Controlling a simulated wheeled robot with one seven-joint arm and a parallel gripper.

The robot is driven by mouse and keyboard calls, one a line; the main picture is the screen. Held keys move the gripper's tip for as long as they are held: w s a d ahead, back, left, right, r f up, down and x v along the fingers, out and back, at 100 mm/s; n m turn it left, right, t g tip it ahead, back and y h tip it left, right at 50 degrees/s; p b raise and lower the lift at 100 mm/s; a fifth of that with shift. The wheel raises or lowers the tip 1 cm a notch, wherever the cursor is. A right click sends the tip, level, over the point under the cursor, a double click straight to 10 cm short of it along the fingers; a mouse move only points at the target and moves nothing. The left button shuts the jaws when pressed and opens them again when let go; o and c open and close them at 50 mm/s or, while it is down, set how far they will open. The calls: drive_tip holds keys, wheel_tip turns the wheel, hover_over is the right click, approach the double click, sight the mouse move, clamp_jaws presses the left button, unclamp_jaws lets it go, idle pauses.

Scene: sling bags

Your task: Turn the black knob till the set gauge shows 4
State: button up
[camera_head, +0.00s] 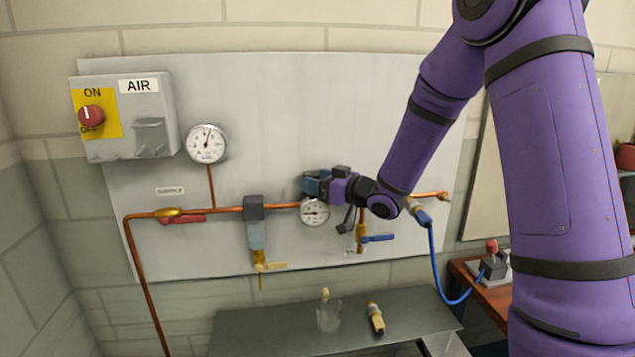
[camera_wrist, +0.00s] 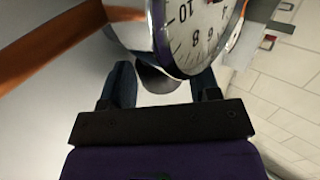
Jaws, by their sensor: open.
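The set gauge (camera_head: 314,212), a small round white dial, sits on the copper pipe just below my gripper (camera_head: 318,184) in the head view; its needle is too small to read. A dark rounded piece, seemingly the black knob (camera_wrist: 158,80), shows between my two open fingers (camera_wrist: 162,88), partly covered by the gauge. I cannot tell whether the fingers touch it. In the head view my gripper hides the knob.
A supply gauge (camera_head: 207,144) and an AIR switch box (camera_head: 125,115) are left on the panel. A filter (camera_head: 256,225) hangs left of the set gauge, a blue-handled valve (camera_head: 376,238) right. A grey bench (camera_head: 270,335) stands below; a blue hose (camera_head: 437,275) hangs right.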

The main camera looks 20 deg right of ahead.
drive_tip(key=c, duration=0.6)
drive_tip(key=shift+c, duration=0.2)
drive_tip(key=shift+a+m+t+h, duration=0.1)
drive_tip(key=shift+m+t+h, duration=0.2)
drive_tip(key=shift+h, duration=0.1)
drive_tip(key=m+t+h, duration=0.1)
drive_tip(key=m+h, duration=0.1)
drive_tip(key=h, duration=0.1)
drive_tip(key=shift+s+a+t, duration=0.15)
drive_tip(key=shift+a+t, duration=0.05)
drive_tip(key=shift+t, duration=0.2)
drive_tip(key=m+h, duration=0.1)
drive_tip(key=h, duration=0.1)
drive_tip(key=m+t+h, duration=0.1)
drive_tip(key=m+h, duration=0.2)
drive_tip(key=h, duration=0.1)
drive_tip(key=shift+a+t, duration=0.3)
drive_tip(key=m+h, duration=0.1)
drive_tip(key=h, duration=0.1)
drive_tip(key=m+h, duration=0.1)
drive_tip(key=h, duration=0.1)
drive_tip(key=m+h, duration=0.2)
drive_tip(key=shift+a, duration=0.25)
drive_tip(key=shift+a+m+g+h, duration=0.1)
drive_tip(key=shift+m+g+h, duration=1.05)
drive_tip(key=shift+h, duration=0.75)
drive_tip(key=shift+m, duration=0.25)
